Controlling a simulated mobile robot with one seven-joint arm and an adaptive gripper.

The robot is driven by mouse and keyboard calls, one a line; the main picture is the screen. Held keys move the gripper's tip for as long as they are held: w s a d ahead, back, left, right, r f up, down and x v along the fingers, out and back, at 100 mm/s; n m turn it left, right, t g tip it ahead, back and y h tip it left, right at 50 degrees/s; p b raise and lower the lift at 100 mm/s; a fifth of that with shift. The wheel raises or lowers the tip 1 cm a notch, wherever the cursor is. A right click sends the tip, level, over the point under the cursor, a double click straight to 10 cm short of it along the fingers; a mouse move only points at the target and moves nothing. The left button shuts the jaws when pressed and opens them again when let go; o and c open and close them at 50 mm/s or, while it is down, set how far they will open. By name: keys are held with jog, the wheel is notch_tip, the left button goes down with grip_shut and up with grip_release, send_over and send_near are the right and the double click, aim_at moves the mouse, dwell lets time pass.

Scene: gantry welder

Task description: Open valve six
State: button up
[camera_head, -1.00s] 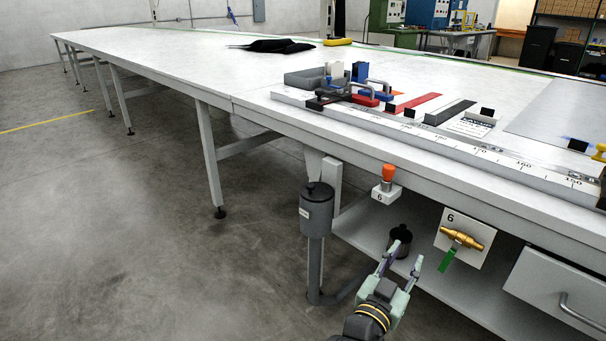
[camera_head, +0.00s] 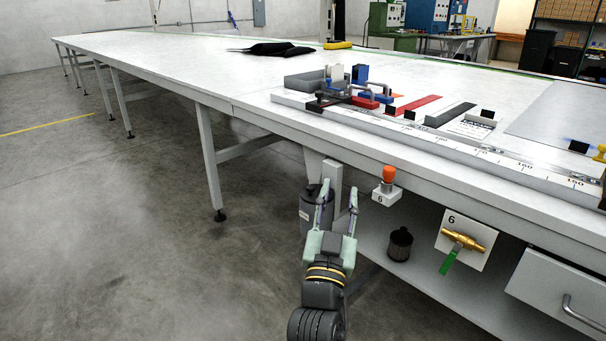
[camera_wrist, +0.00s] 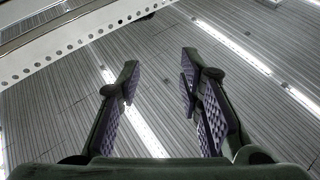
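Valve six is a brass valve (camera_head: 463,239) with a green lever handle (camera_head: 449,260), on a white plate (camera_head: 481,253) marked 6 below the table's front edge. The lever hangs down and to the left from the brass body. My gripper (camera_head: 338,196) is to the left of the valve in the head view, pointing up, in front of the grey canister. Its two fingers stand apart with nothing between them. The wrist view also shows the open, empty fingers (camera_wrist: 158,85), with a ceiling-like ribbed surface behind them and no valve in sight.
A dark cylinder (camera_head: 400,244) stands on the lower shelf (camera_head: 425,280). A grey canister (camera_head: 305,210) is partly hidden behind my gripper. A drawer with a handle (camera_head: 566,302) is right of the valve.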

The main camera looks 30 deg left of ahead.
jog(key=s+a+r+n+y, duration=0.2)
jog(key=s+a+r+y, duration=0.3)
jog(key=r, duration=0.1)
jog(key=shift+r, duration=0.25)
jog(key=shift+c, duration=0.5)
